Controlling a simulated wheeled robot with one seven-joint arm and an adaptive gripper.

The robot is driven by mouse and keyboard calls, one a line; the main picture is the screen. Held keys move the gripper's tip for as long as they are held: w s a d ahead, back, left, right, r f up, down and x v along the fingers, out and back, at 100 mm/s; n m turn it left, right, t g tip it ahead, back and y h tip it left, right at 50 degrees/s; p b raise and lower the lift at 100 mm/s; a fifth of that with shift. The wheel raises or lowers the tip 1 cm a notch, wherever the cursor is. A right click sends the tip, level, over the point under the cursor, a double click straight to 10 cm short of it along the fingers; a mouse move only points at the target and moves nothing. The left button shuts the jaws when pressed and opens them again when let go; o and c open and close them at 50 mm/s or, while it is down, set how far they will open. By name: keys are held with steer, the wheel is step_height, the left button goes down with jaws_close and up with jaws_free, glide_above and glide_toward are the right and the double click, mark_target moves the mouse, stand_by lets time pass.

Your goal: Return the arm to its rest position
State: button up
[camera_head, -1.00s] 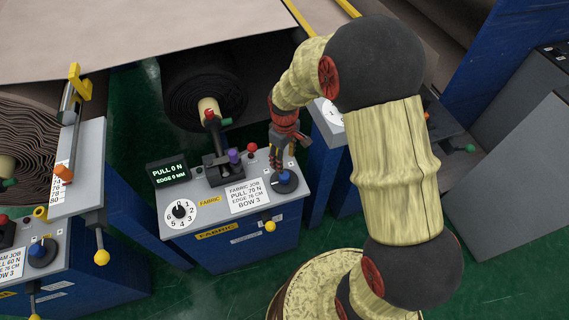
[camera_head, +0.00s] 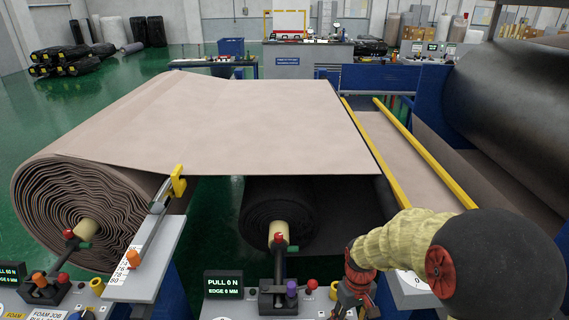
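My arm comes in from the lower right, with a dark round joint and a yellowish sleeve. My gripper (camera_head: 350,312) hangs at the bottom edge, at the right side of the fabric control box. Its fingertips are cut off or too small to read, so I cannot tell whether it is open or shut. The box's display (camera_head: 223,285) reads PULL 0 N, EDGE 0 MM. A lever with a red knob (camera_head: 279,238) and a purple knob (camera_head: 292,288) stand beside it.
A large loosely wound roll (camera_head: 85,205) is at the left, its sheet (camera_head: 240,120) stretching across the middle. A dark roll (camera_head: 275,212) lies under it. Yellow rails (camera_head: 425,155) run at the right.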

steer(key=s+r+m+t+b, duration=0.1)
steer(key=s+r+t+b, duration=0.1)
steer(key=s+r, duration=0.6)
steer(key=s+r+m+t+b, duration=0.2)
steer(key=s+r+t, duration=0.3)
steer(key=r, duration=1)
steer(key=s, duration=0.2)
steer(key=shift+s+m+b, duration=0.3)
steer(key=shift+s, duration=0.1)
